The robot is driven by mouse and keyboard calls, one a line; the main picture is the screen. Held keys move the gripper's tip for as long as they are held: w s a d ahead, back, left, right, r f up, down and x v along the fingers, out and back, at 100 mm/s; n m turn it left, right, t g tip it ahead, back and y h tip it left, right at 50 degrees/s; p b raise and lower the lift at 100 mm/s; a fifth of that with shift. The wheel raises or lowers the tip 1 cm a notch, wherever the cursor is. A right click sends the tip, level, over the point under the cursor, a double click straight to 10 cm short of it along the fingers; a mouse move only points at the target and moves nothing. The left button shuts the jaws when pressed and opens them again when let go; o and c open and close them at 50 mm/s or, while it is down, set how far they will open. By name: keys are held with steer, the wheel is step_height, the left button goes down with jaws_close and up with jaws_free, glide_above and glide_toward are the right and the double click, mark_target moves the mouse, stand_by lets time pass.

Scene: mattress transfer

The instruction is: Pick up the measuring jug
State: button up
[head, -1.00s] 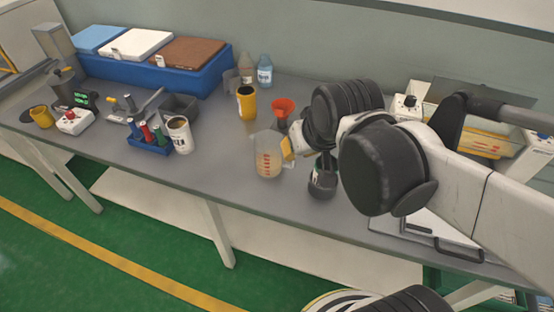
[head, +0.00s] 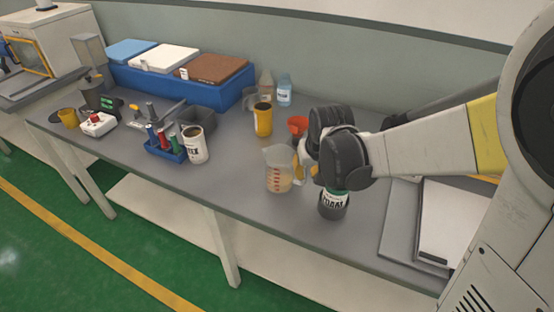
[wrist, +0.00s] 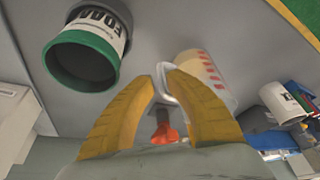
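The measuring jug (head: 278,170) is clear with red marks and holds a pale orange liquid. It stands upright near the front edge of the table, its handle side toward my gripper. My gripper (head: 301,168) is just right of the jug, its yellow fingers partly hidden behind my dark wrist. In the wrist view, the fingers of my gripper (wrist: 160,80) lean in toward each other with a narrow gap. The jug's handle lies at that gap, and the jug body (wrist: 203,72) is beyond the right finger. I cannot tell whether the fingers press on the handle.
A jar with a green rim (head: 334,202) stands close below my wrist. A white can (head: 195,145) is to the left. Table between can and jug is clear.

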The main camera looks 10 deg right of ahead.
mark_target(305, 175)
steer(key=b+x, duration=0.3)
steer(key=x, duration=0.2)
steer(key=shift+w, duration=0.25)
steer(key=shift+r, duration=0.1)
jaws_close()
